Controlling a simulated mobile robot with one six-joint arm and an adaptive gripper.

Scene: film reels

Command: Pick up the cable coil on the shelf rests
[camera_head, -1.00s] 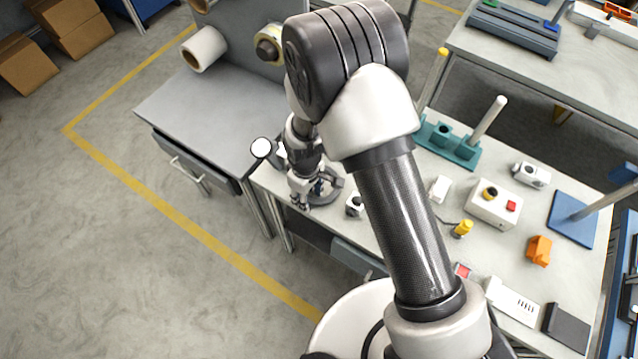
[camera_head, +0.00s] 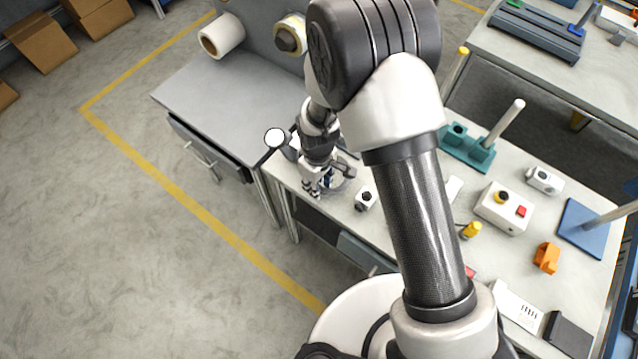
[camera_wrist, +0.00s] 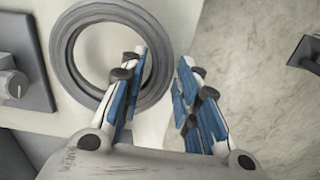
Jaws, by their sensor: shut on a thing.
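The cable coil (camera_wrist: 62,62) is a thick grey ring in the upper left of the wrist view, its round opening facing the camera. My gripper (camera_wrist: 158,66) is closed across the ring's right side. One blue-padded finger overlaps the opening and the other lies outside the rim. In the head view my gripper (camera_head: 320,190) is over the near left corner of the pale workbench (camera_head: 412,262). There my wrist and fingers hide most of the coil. Whether the coil touches a surface below is unclear.
A grey table (camera_head: 205,95) with a drawer stands to the left. A white-topped cylinder (camera_head: 275,138) and a small white block (camera_head: 366,198) are close to my gripper. A teal stand (camera_head: 465,150) and a button box (camera_head: 502,208) are farther right. Open floor (camera_head: 130,240) lies left.

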